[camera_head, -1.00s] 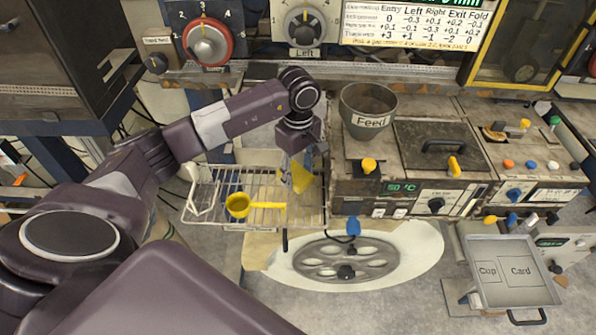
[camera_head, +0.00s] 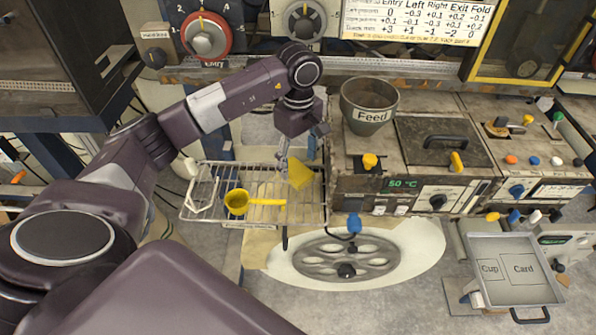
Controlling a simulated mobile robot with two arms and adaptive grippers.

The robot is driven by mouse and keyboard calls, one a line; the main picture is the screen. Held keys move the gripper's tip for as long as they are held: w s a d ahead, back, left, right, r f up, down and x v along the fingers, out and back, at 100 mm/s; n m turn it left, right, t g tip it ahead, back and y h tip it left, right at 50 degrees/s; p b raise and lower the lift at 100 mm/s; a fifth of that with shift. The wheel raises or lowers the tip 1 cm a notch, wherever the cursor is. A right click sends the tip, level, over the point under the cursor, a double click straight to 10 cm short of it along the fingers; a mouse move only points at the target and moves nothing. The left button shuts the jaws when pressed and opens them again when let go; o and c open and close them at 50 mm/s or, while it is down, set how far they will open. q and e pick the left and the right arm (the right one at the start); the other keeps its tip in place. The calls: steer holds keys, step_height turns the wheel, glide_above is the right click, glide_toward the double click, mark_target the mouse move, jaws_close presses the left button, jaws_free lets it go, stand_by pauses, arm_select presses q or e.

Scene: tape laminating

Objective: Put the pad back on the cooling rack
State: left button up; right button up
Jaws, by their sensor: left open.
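The yellow pad (camera_head: 299,173) is at the right part of the wire cooling rack (camera_head: 218,183), tilted with one corner up. I cannot tell whether it lies fully on the wires. My left gripper (camera_head: 284,160) is open just above and to the left of the pad, pointing down, and appears apart from it. The arm's wrist hides part of the back of the rack. My right gripper is not in view.
A yellow scoop (camera_head: 238,202) lies on the rack left of the pad. The Feed pot (camera_head: 368,105) and a control box (camera_head: 400,190) stand right of the rack. A grey tray (camera_head: 513,290) marked Cup and Card is at far right.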

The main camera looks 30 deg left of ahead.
mark_target(298, 171)
arm_select(q)
step_height(298, 171, up, 8)
steer(key=b, duration=0.2)
steer(key=shift+r, duration=0.2)
stand_by(0.4)
